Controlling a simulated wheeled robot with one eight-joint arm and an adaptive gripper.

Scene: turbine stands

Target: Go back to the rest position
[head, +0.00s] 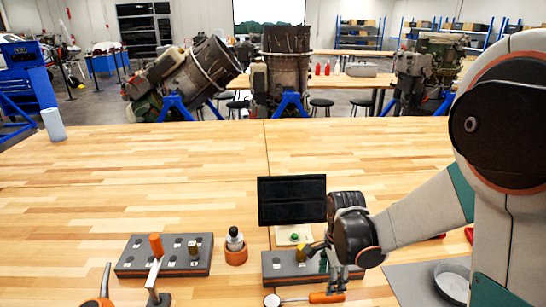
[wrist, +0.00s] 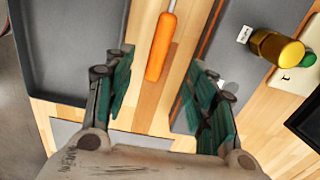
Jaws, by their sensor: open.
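My gripper (head: 338,275) is low over the front of the wooden table in the head view, fingers pointing down. In the wrist view its two green-padded fingers (wrist: 158,80) are spread apart with nothing between the pads. An orange-handled inspection mirror (head: 326,297) lies on the table just below and in front of the gripper. Its orange handle (wrist: 161,48) shows in the wrist view, ahead of the gap between the fingers. I cannot tell the exact height of the fingers above the table.
A grey block (head: 285,271) holds small parts behind the gripper. A grey tray (wrist: 72,60) lies at left in the wrist view. The table's far half is mostly clear.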

